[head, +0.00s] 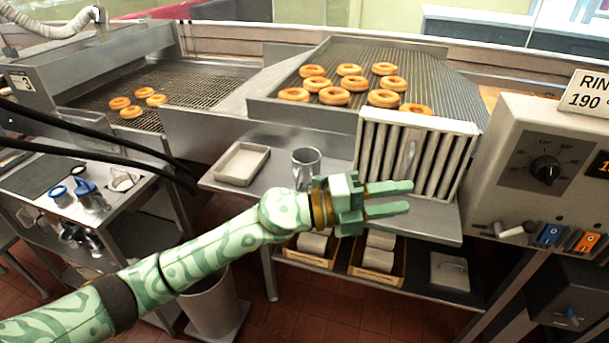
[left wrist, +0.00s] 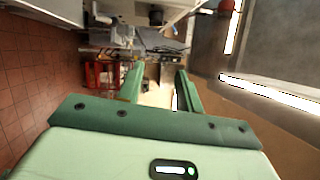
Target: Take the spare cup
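A plain metal cup (head: 306,168) stands upright on the steel shelf (head: 262,194), right of a shallow tray. My left gripper (head: 410,197) reaches in from the left, in front of the shelf, with its wrist just in front of and below the cup. Its fingers point right, past the cup, toward the slatted rack. The two fingers are apart with nothing between them; this also shows in the left wrist view (left wrist: 159,72). The cup cannot be made out in the left wrist view. My right gripper is not in view.
The shallow tray (head: 243,163) sits left of the cup. The slatted metal rack (head: 413,157) stands to its right. Doughnuts (head: 334,95) lie on the conveyor behind. Boxes (head: 378,260) sit on the lower shelf. A control box (head: 545,170) stands at right, a bin (head: 215,305) below.

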